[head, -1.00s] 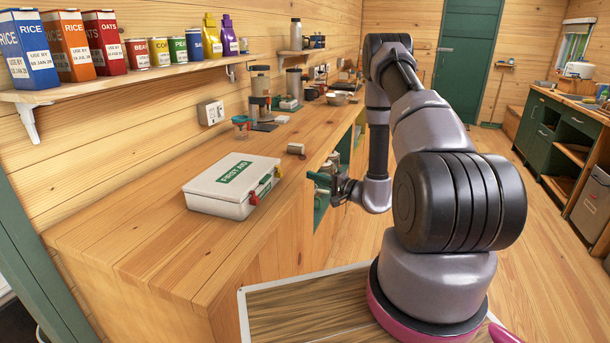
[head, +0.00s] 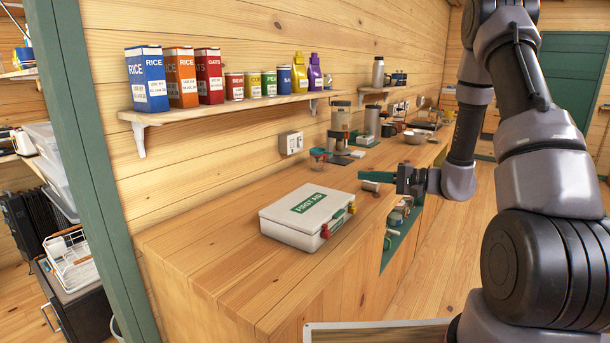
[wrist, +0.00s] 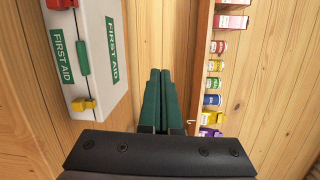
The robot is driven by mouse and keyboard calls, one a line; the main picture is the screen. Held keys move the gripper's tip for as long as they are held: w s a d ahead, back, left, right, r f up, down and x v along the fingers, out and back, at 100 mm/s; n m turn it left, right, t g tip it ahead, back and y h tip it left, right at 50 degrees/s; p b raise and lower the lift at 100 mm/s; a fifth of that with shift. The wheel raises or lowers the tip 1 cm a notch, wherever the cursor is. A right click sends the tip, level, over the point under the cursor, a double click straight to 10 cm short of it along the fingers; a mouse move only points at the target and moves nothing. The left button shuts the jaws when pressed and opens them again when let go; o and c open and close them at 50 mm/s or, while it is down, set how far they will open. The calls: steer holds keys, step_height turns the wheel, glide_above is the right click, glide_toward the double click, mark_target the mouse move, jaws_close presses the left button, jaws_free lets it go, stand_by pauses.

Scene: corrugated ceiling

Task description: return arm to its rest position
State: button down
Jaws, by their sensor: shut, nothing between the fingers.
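My gripper (head: 366,176) is above the wooden counter (head: 200,250), just past the first aid box, pointing left. Its two green fingers lie together and are empty; the wrist view shows the same closed fingers (wrist: 160,88). My arm runs up and back to the right. The white first aid box (head: 307,216) with a green label lies shut on the counter; it also shows in the wrist view (wrist: 95,70), left of my fingers.
An open drawer (head: 391,253) with small things inside juts from the counter front below my gripper. A wall shelf (head: 200,112) holds cartons, cans and bottles. Open floor (head: 447,260) lies right of the counter.

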steer(key=s+a+r+n+g+h, duration=0.2)
steer(key=s+r+g, duration=0.1)
steer(key=s+r, duration=0.35)
steer(key=s+a+r+n+g+h, duration=0.2)
steer(key=s+r+g+h, duration=0.15)
steer(key=s+r, duration=0.35)
steer(key=s+d+r+m+t+h, duration=0.2)
steer(key=s+d+r+t+h, duration=0.5)
steer(key=s+d, duration=0.3)
steer(key=shift+s+r+h, duration=0.7)
steer(key=shift+s+h, duration=0.05)
steer(key=shift+s, duration=0.35)
